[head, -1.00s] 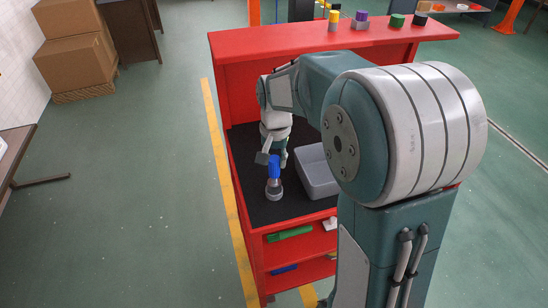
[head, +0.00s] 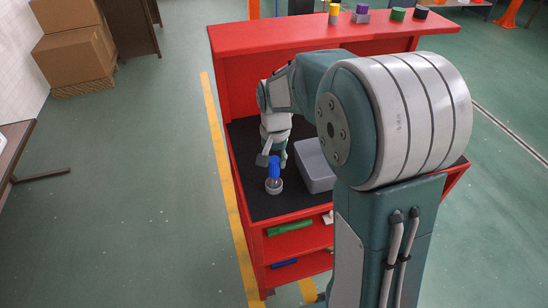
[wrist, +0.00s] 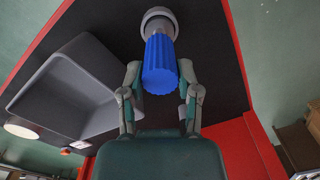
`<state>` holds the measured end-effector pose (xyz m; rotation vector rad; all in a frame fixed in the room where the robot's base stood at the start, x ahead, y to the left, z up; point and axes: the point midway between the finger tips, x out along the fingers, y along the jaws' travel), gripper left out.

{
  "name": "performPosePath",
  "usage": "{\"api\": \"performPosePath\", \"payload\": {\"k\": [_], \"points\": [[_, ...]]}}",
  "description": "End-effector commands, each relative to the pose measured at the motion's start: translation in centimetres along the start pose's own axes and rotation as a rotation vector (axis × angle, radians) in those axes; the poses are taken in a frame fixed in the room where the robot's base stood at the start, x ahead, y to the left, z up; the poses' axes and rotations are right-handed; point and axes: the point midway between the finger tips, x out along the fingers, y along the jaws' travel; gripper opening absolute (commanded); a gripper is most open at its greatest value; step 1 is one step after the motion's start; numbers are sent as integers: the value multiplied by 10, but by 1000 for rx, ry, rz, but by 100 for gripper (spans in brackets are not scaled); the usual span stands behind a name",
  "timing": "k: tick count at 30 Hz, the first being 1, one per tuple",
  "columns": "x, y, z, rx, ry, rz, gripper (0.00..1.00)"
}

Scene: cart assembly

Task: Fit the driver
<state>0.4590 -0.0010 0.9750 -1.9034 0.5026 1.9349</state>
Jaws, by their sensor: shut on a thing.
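The driver (head: 274,167) has a ribbed blue handle and stands roughly upright over a round grey base (head: 274,187) on the cart's black top. In the wrist view the blue handle (wrist: 160,62) is between my fingers, with the grey base (wrist: 158,17) beyond it. My gripper (wrist: 160,96) is shut on the handle near its end. In the head view the gripper (head: 274,154) is small and partly hidden by my arm. Whether the driver is fully seated in the base cannot be told.
A grey bin (head: 316,166) stands on the red cart (head: 290,243), right of the driver. Coloured pieces line the cart's rear ledge (head: 300,46). A green item (head: 290,228) and a blue item (head: 284,264) lie on lower shelves.

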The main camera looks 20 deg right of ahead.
Motion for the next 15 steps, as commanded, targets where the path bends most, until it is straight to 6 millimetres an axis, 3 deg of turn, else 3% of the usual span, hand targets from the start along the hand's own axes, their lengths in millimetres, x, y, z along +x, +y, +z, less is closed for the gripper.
{"api": "performPosePath", "payload": {"k": [8, 9, 10, 11, 15], "points": [[0, 0, 0, 0, 0, 0, 0], [0, 0, 0, 0, 0, 0, 61], [0, 0, 0, 0, 0, 0, 74], [0, 0, 0, 0, 0, 0, 83], [0, 0, 0, 0, 0, 0, 83]]}}
